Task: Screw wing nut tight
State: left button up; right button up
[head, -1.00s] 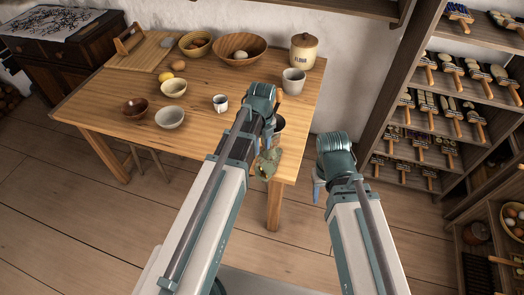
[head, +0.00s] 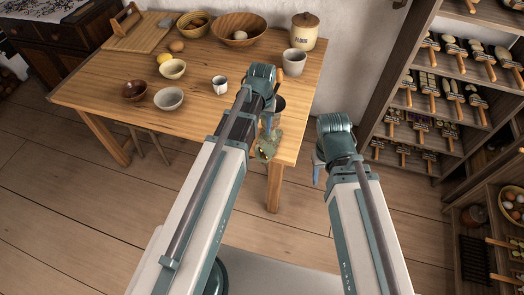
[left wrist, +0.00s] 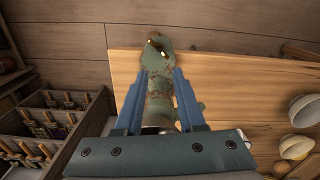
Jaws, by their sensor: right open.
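A mottled green, rusty metal device (head: 266,148) sits at the right front corner of the wooden table (head: 205,130). In the left wrist view the green body (left wrist: 157,62) runs between my blue fingers and past their tips. My left gripper (head: 268,124) is at this device, with one finger on each side of it in the left wrist view (left wrist: 161,74). I cannot tell whether the fingers touch or grip anything. My right gripper (head: 318,171) is open and empty, to the right of the table corner, apart from the device.
A grey crock (head: 295,62), a flour jar (head: 304,32), a small mug (head: 219,85) and several bowls, including a grey one (head: 169,98), stand on the table. A brush shelf (head: 433,90) stands at the right. Open floor lies between table and shelf.

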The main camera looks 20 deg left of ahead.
aim_at(262, 152)
pick_arm(q)
jog(key=n, duration=0.8)
jog(key=shift+f, duration=0.2)
notch_tip(262, 152, down, 14)
jog(key=b, duration=1.4)
jog(key=shift+r, duration=0.2)
grip_shut()
